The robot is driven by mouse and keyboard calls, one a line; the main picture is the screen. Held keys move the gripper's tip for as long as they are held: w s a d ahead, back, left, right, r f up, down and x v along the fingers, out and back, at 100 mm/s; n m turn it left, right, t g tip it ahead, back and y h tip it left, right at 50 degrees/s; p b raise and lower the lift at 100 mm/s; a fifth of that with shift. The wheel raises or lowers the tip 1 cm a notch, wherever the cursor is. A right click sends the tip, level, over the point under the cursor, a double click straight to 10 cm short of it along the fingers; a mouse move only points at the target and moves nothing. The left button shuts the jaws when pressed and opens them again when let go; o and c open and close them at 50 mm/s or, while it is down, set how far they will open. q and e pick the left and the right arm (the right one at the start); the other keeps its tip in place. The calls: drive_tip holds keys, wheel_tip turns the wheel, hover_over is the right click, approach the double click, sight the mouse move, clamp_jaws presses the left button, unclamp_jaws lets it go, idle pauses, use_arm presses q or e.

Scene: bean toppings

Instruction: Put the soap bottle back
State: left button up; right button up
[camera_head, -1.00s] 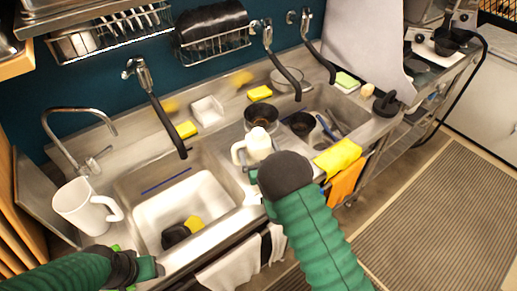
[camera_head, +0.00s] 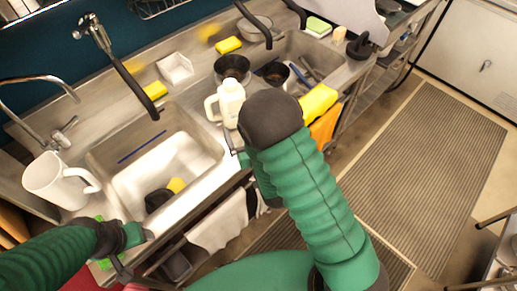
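The soap bottle appears to be the white bottle with a handle (camera_head: 231,101), upright on the counter between the two sinks. My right gripper (camera_head: 240,158) is low in front of the bottle, mostly hidden behind my dark wrist and green arm; whether it touches the bottle cannot be told. My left gripper (camera_head: 136,236) is at the front edge of the left sink, away from the bottle, and its fingers are too unclear to read.
A white pitcher (camera_head: 57,181) stands left of the left sink (camera_head: 190,155), which holds a dark and yellow item. Dark bowls (camera_head: 232,68), yellow sponges (camera_head: 228,45) and a white square dish (camera_head: 174,69) sit behind. A yellow cloth (camera_head: 318,100) lies right of my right wrist.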

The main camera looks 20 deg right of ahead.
drive_tip(key=g, duration=0.1)
drive_tip(key=s+f+g, duration=0.1)
drive_tip(key=g, duration=0.1)
drive_tip(key=f+g, duration=0.1)
drive_tip(key=shift+s+d+m+g, duration=0.25)
drive_tip(key=shift+m+g, duration=0.05)
drive_tip(key=s+g, duration=0.1)
drive_tip(key=s+f+g, duration=0.1)
drive_tip(key=s, duration=0.1)
drive_tip(key=shift+s+a+g+y, duration=0.1)
drive_tip(key=shift+s+g+y, duration=0.15)
drive_tip(key=shift+g+y, duration=0.15)
drive_tip(key=s+r+n+g, duration=0.1)
drive_tip(key=s+g, duration=0.5)
drive_tip(key=s, duration=0.8)
drive_tip(key=shift+s+d+r+n+g, duration=0.2)
drive_tip(key=shift+s+n+g, duration=0.1)
drive_tip(key=shift+s+g, duration=0.1)
